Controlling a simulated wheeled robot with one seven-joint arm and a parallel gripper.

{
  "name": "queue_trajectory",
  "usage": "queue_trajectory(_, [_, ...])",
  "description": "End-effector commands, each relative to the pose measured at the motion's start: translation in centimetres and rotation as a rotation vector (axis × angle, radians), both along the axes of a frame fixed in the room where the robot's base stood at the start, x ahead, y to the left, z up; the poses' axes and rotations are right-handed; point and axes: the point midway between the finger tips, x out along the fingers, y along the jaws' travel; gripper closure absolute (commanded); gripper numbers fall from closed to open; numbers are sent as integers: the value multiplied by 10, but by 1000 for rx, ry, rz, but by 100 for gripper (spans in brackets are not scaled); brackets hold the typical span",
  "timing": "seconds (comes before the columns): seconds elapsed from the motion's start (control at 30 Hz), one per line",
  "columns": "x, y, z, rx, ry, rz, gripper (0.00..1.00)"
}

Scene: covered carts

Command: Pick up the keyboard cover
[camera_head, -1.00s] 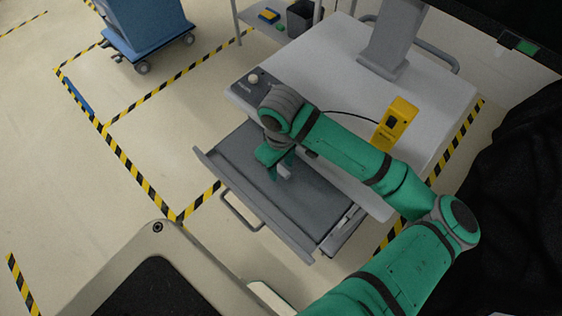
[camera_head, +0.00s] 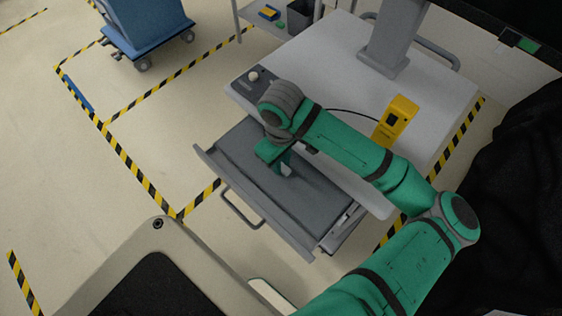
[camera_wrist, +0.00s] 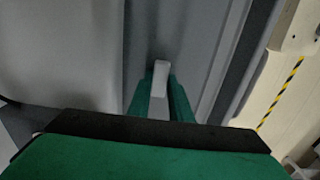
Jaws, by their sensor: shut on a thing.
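The keyboard cover (camera_head: 315,197) is a flat dark grey panel lying over the pulled-out tray at the front of the white cart. A small light grey upright grip stands near its middle, and it shows in the wrist view (camera_wrist: 160,78). My gripper (camera_head: 285,167) points down over the cover. Its green fingers stand on either side of the grip and are shut on it. The cover looks flat and level in the tray. What lies under the cover is hidden.
The white cart top (camera_head: 335,75) rises just behind the tray, with a yellow handheld device (camera_head: 396,122), a cable and a monitor post (camera_head: 392,40). The tray's front handle (camera_head: 240,212) sticks out over open floor. A blue cart (camera_head: 147,28) stands far left.

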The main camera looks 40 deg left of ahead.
Motion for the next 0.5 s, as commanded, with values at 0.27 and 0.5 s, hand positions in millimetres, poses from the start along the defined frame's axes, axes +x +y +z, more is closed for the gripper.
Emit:
queue_trajectory(0.27, [0,0,8,2,-1,0,100])
queue_trajectory(0.5, [0,0,13,1,-1,0,100])
